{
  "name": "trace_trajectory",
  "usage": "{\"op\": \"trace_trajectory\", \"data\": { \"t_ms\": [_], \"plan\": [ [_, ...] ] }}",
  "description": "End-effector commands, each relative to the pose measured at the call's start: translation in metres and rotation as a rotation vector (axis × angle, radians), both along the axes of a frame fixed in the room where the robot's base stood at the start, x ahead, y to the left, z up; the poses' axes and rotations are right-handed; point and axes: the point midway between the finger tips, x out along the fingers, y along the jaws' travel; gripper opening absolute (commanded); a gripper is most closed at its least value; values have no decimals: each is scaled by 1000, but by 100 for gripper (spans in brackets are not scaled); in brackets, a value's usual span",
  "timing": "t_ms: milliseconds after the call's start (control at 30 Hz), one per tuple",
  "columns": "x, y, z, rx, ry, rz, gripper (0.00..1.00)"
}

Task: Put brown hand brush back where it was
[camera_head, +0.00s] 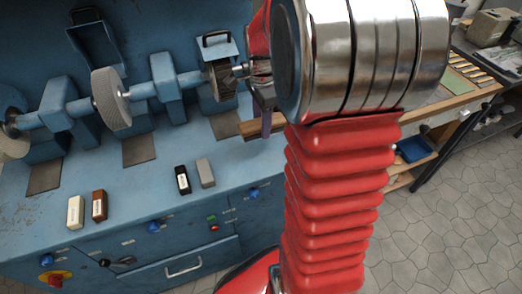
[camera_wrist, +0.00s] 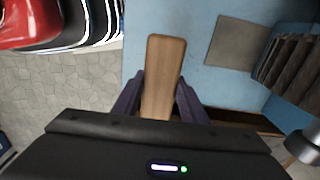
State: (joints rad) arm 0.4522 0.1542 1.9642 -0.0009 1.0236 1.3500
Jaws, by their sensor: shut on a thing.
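The brown hand brush (camera_wrist: 165,58) shows in the wrist view as a light wooden body with a rounded end. My gripper (camera_wrist: 159,98) is shut on it, with one dark purple finger on each side. In the head view part of the wooden brush (camera_head: 250,130) shows at the left of my arm, at the right end of the blue machine bench (camera_head: 150,195). My gripper (camera_head: 266,118) is mostly hidden there behind the large metal wrist. The brush's bristles are not clearly visible. I cannot tell whether the brush touches the bench.
A grinding machine with several wheels (camera_head: 110,98) stands on the bench at the left. A black block (camera_head: 182,180), a grey block (camera_head: 205,173), a cream block (camera_head: 75,212) and a brown block (camera_head: 99,205) lie along the front. A wooden workbench (camera_head: 455,103) is at right.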

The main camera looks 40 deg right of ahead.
Motion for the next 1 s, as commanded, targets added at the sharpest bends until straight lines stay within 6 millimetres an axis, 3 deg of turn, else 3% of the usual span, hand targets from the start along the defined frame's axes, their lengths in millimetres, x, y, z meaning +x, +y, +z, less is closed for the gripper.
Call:
{"op": "trace_trajectory", "data": {
  "t_ms": [267, 700, 1000],
  "plan": [
    [-5, -8, -4, 1, 1, -20, 21],
    [-5, -9, -61, 1, 0, -22, 21],
    [-5, -10, -63, 0, -1, -23, 21]
  ]
}}
